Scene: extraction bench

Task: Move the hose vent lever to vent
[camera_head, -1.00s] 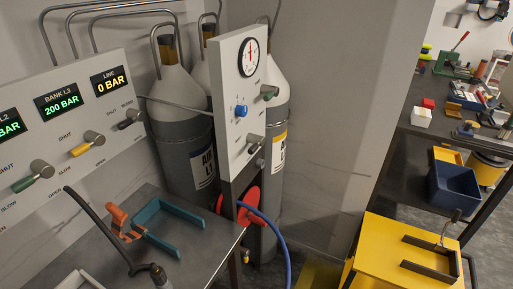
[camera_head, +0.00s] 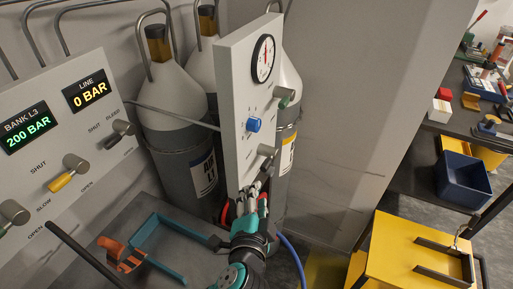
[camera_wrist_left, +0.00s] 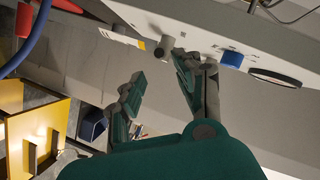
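My left gripper (camera_head: 262,186) is just below the grey lever. In the left wrist view its fingers (camera_wrist_left: 160,86) are apart and empty. The grey lever (camera_wrist_left: 163,47) shows near the fingertips, with no clear contact. My right gripper is out of view.
A bench (camera_head: 190,262) with a teal bracket (camera_head: 156,240) and orange clamp (camera_head: 120,256) is at left. A yellow cart (camera_head: 385,245) stands at right.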

